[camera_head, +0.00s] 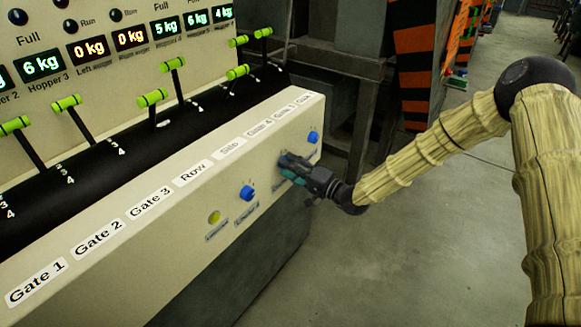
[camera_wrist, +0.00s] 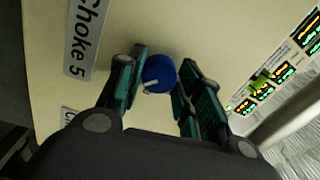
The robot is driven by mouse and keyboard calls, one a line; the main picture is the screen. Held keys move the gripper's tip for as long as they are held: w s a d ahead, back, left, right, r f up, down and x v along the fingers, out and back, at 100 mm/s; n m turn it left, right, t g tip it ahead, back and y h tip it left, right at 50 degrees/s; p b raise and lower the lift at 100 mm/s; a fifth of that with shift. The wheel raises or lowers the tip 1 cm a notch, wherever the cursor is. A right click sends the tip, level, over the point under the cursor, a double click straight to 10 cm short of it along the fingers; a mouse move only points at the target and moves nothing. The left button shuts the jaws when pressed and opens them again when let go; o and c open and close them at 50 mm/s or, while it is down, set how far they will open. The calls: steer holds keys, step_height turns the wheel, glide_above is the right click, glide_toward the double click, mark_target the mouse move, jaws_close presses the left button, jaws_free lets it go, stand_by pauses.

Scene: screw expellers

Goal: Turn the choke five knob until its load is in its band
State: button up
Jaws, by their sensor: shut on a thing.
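The choke five knob (camera_wrist: 158,74) is a round blue knob with a white pointer mark. It sits on the cream panel by the "Choke 5" label (camera_wrist: 82,35) in the wrist view. My gripper (camera_wrist: 163,62) is shut on it, with a dark green-padded finger on each side. In the head view my gripper (camera_head: 290,167) reaches the panel's front face from the right and mostly hides this knob. The load display for choke five cannot be picked out.
Another blue knob (camera_head: 247,193) and a yellow-green button (camera_head: 214,217) are to the left on the cream panel (camera_head: 150,265). A further blue knob (camera_head: 313,137) is to the right. Green-handled levers (camera_head: 152,98) and lit kg displays (camera_head: 130,37) stand behind.

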steer(key=o, duration=1)
steer(key=shift+o, duration=0.2)
steer(key=v, duration=1.2)
steer(key=s+d+f+n+g+h+p, duration=0.15)
steer(key=s+f+g+h+p, duration=0.6)
steer(key=s+f, duration=1.1)
steer(key=s+d+n+g+h, duration=0.1)
steer(key=s+d+h, duration=0.1)
steer(key=s, duration=0.6)
steer(key=s+d+f+n+g+h+p, duration=0.1)
steer(key=s+d+h, duration=0.2)
steer(key=s, duration=0.6)
steer(key=s+d+n+g+h+p, duration=0.1)
steer(key=s+d+h, duration=0.1)
steer(key=s+d, duration=0.4)
steer(key=s, duration=0.2)
steer(key=shift+s+d+f+h, duration=0.15)
steer(key=shift+s+f+h, duration=0.05)
steer(key=shift+s+h, duration=0.15)
